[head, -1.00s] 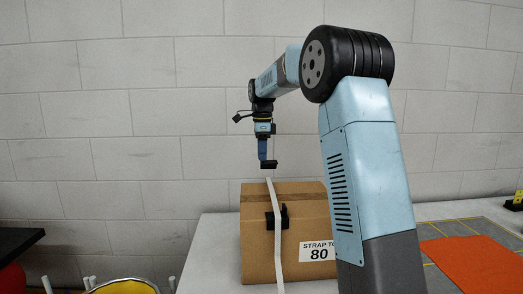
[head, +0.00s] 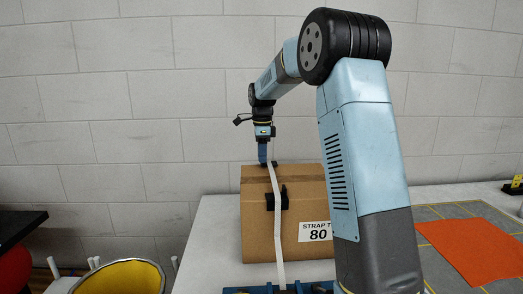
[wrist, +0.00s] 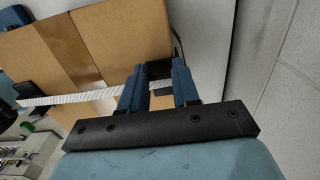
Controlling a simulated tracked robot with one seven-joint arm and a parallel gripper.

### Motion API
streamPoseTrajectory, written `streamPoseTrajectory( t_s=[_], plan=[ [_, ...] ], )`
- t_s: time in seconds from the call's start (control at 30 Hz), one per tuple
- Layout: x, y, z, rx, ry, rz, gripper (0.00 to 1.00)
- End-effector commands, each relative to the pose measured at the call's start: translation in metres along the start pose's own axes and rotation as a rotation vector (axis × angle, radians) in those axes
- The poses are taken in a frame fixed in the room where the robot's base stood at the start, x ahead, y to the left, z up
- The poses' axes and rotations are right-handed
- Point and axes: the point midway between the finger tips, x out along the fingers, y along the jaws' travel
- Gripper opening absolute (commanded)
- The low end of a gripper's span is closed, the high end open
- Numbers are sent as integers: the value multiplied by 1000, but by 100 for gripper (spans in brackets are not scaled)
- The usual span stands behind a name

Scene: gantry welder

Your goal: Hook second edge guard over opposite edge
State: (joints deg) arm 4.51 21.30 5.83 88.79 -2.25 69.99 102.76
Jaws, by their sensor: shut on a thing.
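A cardboard box (head: 258,225) stands on the pale table, with a white strap (head: 279,235) running over its top and down its front. One black edge guard (head: 284,198) sits at the box's near upper edge, by the strap. My gripper (head: 263,160) points down at the far top edge of the box, close beside the strap. It is shut on the second black edge guard (head: 271,164), which also shows between the blue fingers in the wrist view (wrist: 160,68). The guard is at the box's far edge; whether it touches is hidden.
The pale table (head: 215,230) has free room left of the box. An orange mat (head: 470,248) lies at the right. A block wall (head: 120,130) stands behind the box.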

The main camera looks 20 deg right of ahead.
Motion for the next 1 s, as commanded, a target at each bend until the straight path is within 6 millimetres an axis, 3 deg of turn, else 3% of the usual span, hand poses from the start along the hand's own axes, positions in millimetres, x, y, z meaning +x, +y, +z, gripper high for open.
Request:
streamPoseTrajectory(
  t_s=[0.93, 0.97, 1.0],
  plan=[
    [4, 1, 0, 2, 0, 0, 2],
    [4, 1, 0, 2, 0, 0, 34],
    [4, 1, 0, 2, 0, 0, 37]
  ],
)
